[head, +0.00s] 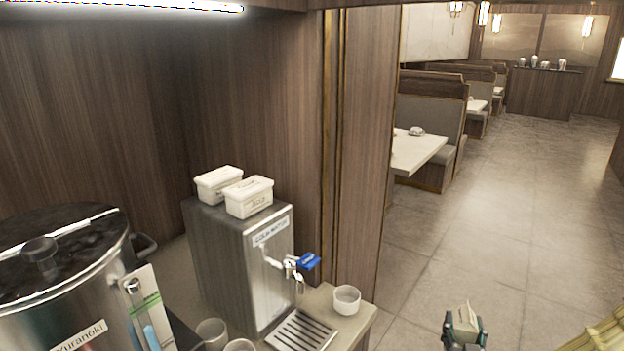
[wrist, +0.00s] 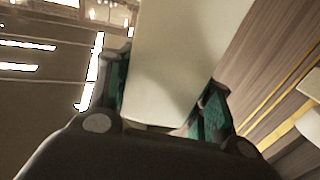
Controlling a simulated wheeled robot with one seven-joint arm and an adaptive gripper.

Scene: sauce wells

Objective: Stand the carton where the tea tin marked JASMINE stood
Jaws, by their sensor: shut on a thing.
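My gripper (head: 464,334) is at the lower right of the head view, over the floor side and away from the counter. It is shut on a pale, cream-coloured carton (head: 467,311). In the wrist view the carton (wrist: 180,60) fills the upper middle, between the two dark, green-padded fingers of my gripper (wrist: 163,95). Its face there looks plain, and its far end runs out of the picture. No tea tin marked JASMINE shows in either view, and I cannot tell where it stood.
A steel cold water dispenser (head: 222,250) with two white tubs (head: 248,197) on top stands on the counter (head: 357,317). A white cup (head: 346,301) sits near the counter's right end. A large urn (head: 60,275) is at left. Open floor (head: 480,240) lies right, past booths.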

